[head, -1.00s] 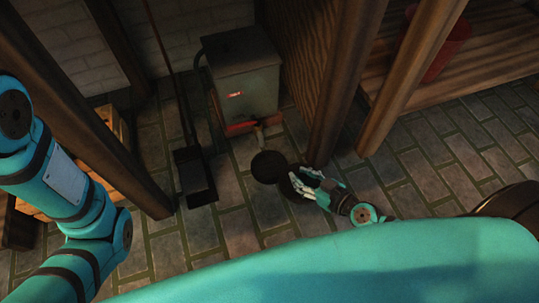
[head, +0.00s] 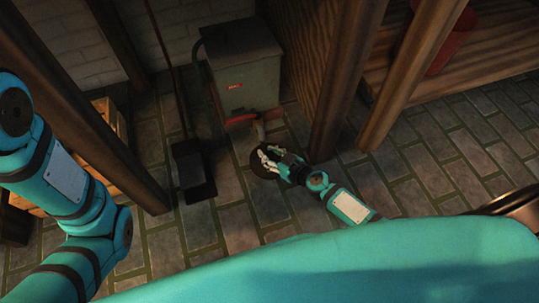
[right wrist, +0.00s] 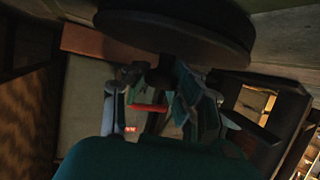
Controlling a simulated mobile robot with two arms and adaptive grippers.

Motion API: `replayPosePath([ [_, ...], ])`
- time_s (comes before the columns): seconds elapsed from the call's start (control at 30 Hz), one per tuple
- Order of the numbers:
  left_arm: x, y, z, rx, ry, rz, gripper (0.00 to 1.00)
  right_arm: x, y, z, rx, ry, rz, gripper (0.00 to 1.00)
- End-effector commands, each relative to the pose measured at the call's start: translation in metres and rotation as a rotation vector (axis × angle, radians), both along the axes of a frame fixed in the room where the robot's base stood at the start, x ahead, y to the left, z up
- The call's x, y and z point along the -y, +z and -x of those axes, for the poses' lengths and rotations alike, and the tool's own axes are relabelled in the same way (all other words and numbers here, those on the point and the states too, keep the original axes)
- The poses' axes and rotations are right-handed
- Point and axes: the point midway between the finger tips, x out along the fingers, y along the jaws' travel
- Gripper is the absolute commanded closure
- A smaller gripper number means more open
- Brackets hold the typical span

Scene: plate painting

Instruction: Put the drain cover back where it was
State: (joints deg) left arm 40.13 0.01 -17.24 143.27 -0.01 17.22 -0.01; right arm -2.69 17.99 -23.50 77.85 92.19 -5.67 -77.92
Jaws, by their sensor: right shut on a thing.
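The drain cover (head: 257,168) is a dark round disc near the front of the metal box. My right gripper (head: 268,155) is over it and shut on it. In the right wrist view the drain cover (right wrist: 180,30) fills the top, and the fingers of the right gripper (right wrist: 160,82) close on its middle part. The dark drain opening does not show now; the disc and gripper lie over that spot. Whether the disc touches the floor or is seated cannot be told. My left arm shows at the left, but its gripper is out of view.
A wooden post (head: 340,90) rises close on the right. Brick floor (head: 225,215) in front is clear.

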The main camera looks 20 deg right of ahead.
Motion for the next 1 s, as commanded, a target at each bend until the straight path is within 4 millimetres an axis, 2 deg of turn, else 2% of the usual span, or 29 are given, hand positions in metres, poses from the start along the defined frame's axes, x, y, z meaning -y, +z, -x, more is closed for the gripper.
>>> replayPosePath([
  [0.2,0.0,0.001,0.0,-0.001,0.0,0.0,1.0,0.0,0.002,0.0,0.002,0.0,-0.001,1.0],
  [0.43,0.0,-0.007,0.0,-0.001,0.0,0.0,1.0,0.0,-0.005,0.0,0.003,0.0,-0.001,1.0],
  [0.47,0.0,-0.006,-0.001,-0.002,0.0,0.0,1.0,0.0,-0.004,0.0,0.001,0.0,-0.001,0.71],
  [0.6,0.0,-0.005,-0.001,-0.002,0.0,0.0,1.0,0.0,-0.004,0.0,0.001,0.0,-0.001,0.53],
  [0.63,0.0,-0.005,-0.001,-0.002,0.001,0.0,1.0,0.0,-0.004,0.0,0.0,0.0,-0.001,0.5],
  [0.87,0.0,-0.005,-0.001,-0.002,0.001,0.0,1.0,0.0,-0.004,0.0,0.0,0.0,-0.001,0.5],
  [1.0,0.0,0.005,-0.001,-0.002,0.001,0.0,1.0,0.0,0.005,0.0,0.001,0.0,-0.001,0.5],
])
